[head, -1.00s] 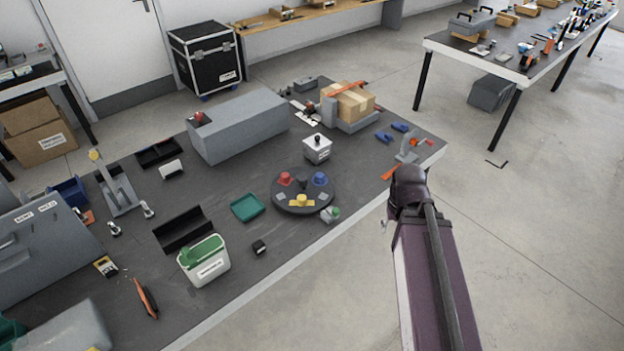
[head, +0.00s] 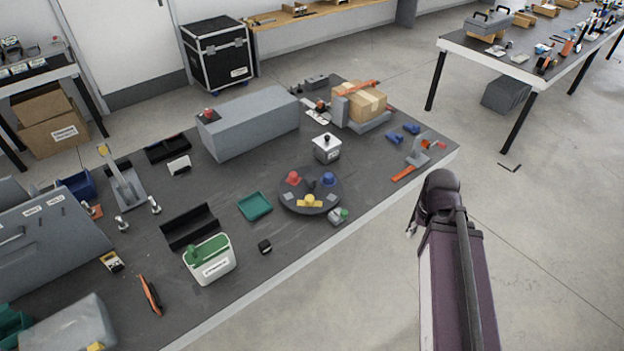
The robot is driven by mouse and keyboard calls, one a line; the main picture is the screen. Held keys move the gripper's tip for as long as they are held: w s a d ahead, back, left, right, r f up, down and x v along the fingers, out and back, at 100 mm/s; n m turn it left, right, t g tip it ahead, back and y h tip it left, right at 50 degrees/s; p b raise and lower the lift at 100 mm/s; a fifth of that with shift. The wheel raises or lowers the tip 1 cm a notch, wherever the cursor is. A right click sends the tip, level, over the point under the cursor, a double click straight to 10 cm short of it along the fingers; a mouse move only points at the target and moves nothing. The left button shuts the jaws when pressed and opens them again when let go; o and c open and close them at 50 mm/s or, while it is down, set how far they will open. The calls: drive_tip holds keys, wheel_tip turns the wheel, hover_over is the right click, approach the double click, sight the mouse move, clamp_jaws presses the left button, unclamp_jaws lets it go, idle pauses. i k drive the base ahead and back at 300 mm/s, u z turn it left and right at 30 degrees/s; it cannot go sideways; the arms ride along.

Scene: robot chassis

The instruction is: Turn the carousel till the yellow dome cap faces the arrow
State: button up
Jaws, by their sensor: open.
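The carousel (head: 311,207) is a dark round disc on the grey-topped bench. It carries a yellow dome cap (head: 309,200) on its near side, a red piece (head: 293,178) at the back left and a blue piece (head: 328,179) at the back right. Small grey blocks sit between them. A small grey fixture with a green top (head: 338,215) stands at the carousel's near right edge. I cannot make out an arrow. My arm rises at the lower right, off the bench's front edge and apart from the carousel. My gripper cannot be made out; the arm hides that area.
A white box with a black knob (head: 326,148) stands behind the carousel. A green tray (head: 254,206) lies to its left, and a small black block (head: 265,247) nearer. Open floor lies right of the bench.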

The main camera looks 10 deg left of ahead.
sight(311, 178)
drive_tip(key=z, duration=0.05)
drive_tip(key=i, duration=1)
drive_tip(key=u, duration=0.05)
